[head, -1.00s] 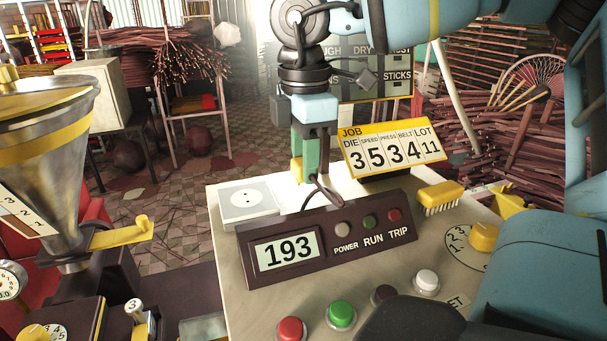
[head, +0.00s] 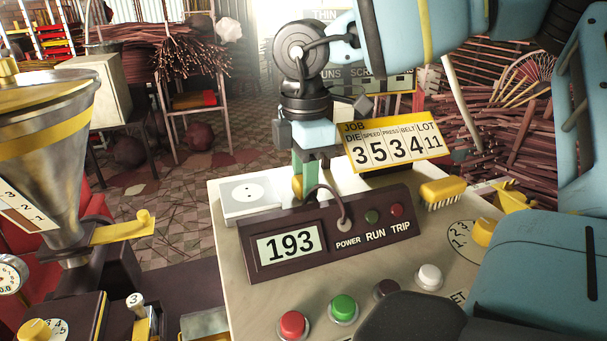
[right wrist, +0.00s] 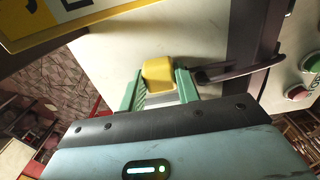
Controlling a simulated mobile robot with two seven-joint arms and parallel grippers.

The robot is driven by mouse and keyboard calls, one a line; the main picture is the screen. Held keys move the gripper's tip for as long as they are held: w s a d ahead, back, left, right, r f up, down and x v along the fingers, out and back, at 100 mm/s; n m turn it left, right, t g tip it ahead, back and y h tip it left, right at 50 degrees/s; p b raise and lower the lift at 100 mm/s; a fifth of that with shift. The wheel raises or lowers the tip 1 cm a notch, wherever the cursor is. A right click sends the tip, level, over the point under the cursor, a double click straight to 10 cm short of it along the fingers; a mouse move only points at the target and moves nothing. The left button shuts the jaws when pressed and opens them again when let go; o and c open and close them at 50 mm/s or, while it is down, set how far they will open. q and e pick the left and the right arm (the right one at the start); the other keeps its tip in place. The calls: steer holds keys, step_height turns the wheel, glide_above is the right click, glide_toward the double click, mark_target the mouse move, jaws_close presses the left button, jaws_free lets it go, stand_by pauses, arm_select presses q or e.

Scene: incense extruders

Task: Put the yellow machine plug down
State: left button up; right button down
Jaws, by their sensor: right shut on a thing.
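The yellow machine plug (head: 297,187) shows low behind the meter panel, mostly hidden by my gripper. My right gripper (head: 312,178) points down and is shut on it. In the right wrist view the plug (right wrist: 158,73) sits between the two green fingers (right wrist: 157,92), over the pale bench top (right wrist: 200,40). Whether it touches the bench I cannot tell. A dark cable (head: 338,203) arcs beside the gripper to the panel. A white socket box (head: 240,207) with two holes lies just left of the gripper, apart from the plug. My left gripper is out of view.
The dark panel (head: 345,250) reading 193 stands in front of the gripper. A yellow JOB card (head: 390,145) stands close on the right, with a yellow brush (head: 442,190) beyond. Red (head: 292,323) and green (head: 343,307) buttons are at the front. A metal hopper (head: 45,150) stands left.

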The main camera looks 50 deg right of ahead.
steer(key=shift+f, duration=0.15)
steer(key=c, duration=1)
jaws_free()
steer(key=shift+r+p, duration=0.4)
steer(key=shift+r, duration=0.2)
step_height(320, 180, up, 12)
steer(key=shift+r, duration=0.1)
